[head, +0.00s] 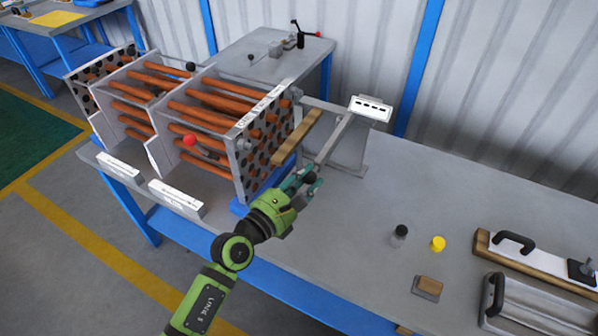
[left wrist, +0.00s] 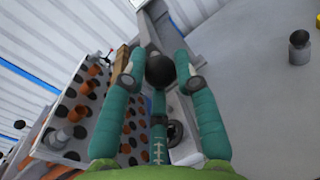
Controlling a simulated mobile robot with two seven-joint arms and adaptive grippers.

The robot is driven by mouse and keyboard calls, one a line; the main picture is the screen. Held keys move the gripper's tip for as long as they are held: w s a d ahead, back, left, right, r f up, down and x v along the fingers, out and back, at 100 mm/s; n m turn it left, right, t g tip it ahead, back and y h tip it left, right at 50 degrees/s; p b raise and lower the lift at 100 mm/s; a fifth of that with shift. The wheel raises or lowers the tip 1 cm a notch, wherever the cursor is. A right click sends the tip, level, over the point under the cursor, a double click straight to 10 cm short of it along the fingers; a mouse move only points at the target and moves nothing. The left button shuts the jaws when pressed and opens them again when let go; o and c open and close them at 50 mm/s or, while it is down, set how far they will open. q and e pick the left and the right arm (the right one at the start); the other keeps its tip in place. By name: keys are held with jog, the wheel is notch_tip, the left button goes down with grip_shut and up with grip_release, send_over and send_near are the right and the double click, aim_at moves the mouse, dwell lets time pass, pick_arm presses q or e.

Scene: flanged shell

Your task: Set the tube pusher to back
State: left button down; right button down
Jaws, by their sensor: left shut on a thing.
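The tube pusher appears to be the slim metal lever (head: 334,140) on the bench beside the tube bundle's right end. It slants from the gripper up toward a small white labelled plate (head: 370,108). A black ball knob (left wrist: 159,70) shows between the teal fingers in the left wrist view. My left gripper (head: 311,183) reaches in low at the bundle's front right corner and is shut on this knob; its fingers hide the knob in the head view. My right gripper is not in view.
The bundle of orange tubes (head: 205,115) ends in a perforated plate (head: 262,158) close left of the gripper. A wooden strip (head: 298,138) lies between plate and lever. A dark-capped bottle (head: 400,232) and yellow cap (head: 438,243) stand right. The bench between is clear.

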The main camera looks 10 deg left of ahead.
pick_arm(q)
jog(key=shift+s+d+r, duration=0.15)
jog(key=shift+d+r, duration=0.2)
jog(key=shift+d, duration=0.4)
jog(key=c, duration=0.9)
grip_release()
jog(key=shift+c, duration=0.2)
jog(key=shift+s+a+f, duration=0.2)
jog(key=shift+s+f, duration=0.05)
jog(key=shift+s, duration=0.2)
jog(key=v, duration=1.1)
jog(key=shift+r, duration=0.2)
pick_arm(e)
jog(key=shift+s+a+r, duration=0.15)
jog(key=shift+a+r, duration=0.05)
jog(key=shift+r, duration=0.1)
pick_arm(q)
jog(key=shift+d+f, duration=0.1)
jog(key=shift+d, duration=0.05)
